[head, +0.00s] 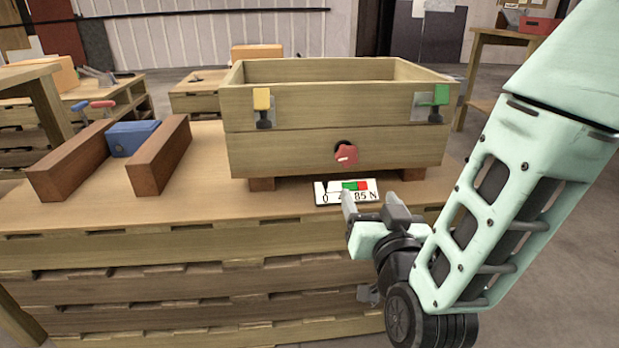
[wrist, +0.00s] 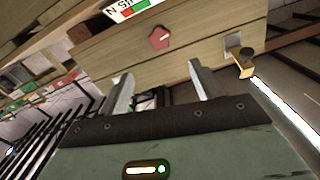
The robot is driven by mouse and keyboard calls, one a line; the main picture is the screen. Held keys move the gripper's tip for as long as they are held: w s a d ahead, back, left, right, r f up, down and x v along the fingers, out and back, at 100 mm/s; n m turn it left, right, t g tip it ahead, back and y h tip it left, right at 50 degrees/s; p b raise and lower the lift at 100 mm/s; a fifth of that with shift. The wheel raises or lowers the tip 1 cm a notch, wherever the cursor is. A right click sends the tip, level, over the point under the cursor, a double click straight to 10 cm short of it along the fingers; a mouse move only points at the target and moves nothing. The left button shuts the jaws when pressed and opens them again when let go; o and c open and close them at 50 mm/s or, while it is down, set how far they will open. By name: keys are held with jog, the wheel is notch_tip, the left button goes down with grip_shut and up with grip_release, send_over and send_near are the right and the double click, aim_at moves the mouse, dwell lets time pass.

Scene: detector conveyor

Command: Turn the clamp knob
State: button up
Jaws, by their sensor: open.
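The red clamp knob (head: 346,152) is on the front of a wooden box (head: 290,146), low and near the middle. A pale mark shows on its face. In the wrist view the knob (wrist: 160,38) is above the space between my fingers. My gripper (head: 369,208) is open and empty, in front of the box and below the knob, apart from it. Both fingers of my gripper (wrist: 161,86) show in the wrist view. A white label (head: 346,191) with red and green bands and "85 N" lies below the knob, partly hidden by my gripper.
The box front carries a yellow latch (head: 262,102) at left and a green latch (head: 440,96) at right. A blue block (head: 132,138) sits between two brown bars (head: 160,155) at left. The bench top (head: 215,205) is clear between bars and box.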

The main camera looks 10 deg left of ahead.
aim_at(349, 158)
jog(key=b+x, duration=0.4)
jog(key=x, duration=1.3)
jog(key=shift+w+a, duration=0.1)
jog(key=shift+w, duration=0.05)
jog(key=shift+f, duration=0.1)
jog(key=c, duration=1)
